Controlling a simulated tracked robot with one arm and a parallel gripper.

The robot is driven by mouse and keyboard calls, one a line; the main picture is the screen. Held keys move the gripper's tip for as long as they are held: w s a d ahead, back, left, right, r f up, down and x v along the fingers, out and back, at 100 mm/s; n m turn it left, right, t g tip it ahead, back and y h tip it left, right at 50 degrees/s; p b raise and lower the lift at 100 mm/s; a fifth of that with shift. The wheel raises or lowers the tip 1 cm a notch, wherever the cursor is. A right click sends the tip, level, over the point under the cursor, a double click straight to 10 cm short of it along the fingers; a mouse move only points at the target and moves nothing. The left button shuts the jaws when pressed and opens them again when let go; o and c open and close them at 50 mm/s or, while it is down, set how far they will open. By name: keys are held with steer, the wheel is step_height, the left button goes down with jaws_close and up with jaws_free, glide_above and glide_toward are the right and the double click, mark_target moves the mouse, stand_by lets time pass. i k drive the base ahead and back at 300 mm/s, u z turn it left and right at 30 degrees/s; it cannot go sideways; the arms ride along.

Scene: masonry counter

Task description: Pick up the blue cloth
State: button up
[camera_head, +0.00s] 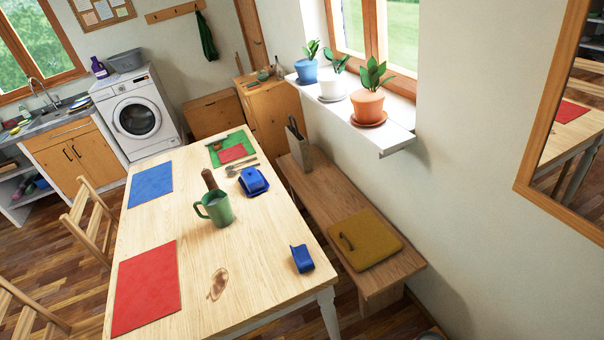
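A small dark blue piece that looks like a folded cloth (302,258) lies near the right edge of the wooden table (215,262), at its near end. Its upper end looks bent or raised. A flat blue mat (150,185) lies at the table's left edge, and a blue lidded dish (254,181) stands toward the far right. My gripper is not in view.
A green mug (215,208), a brown pepper mill (209,179) and a red mat (147,288) are on the table. A brown stain (217,284) marks the wood left of the cloth. A bench (322,200) with a yellow cushion (364,239) stands at right; chairs (88,222) stand at left.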

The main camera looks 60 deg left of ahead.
mark_target(303, 260)
steer(key=u, duration=0.6)
steer(key=i, duration=1.2)
steer(key=u, duration=0.75)
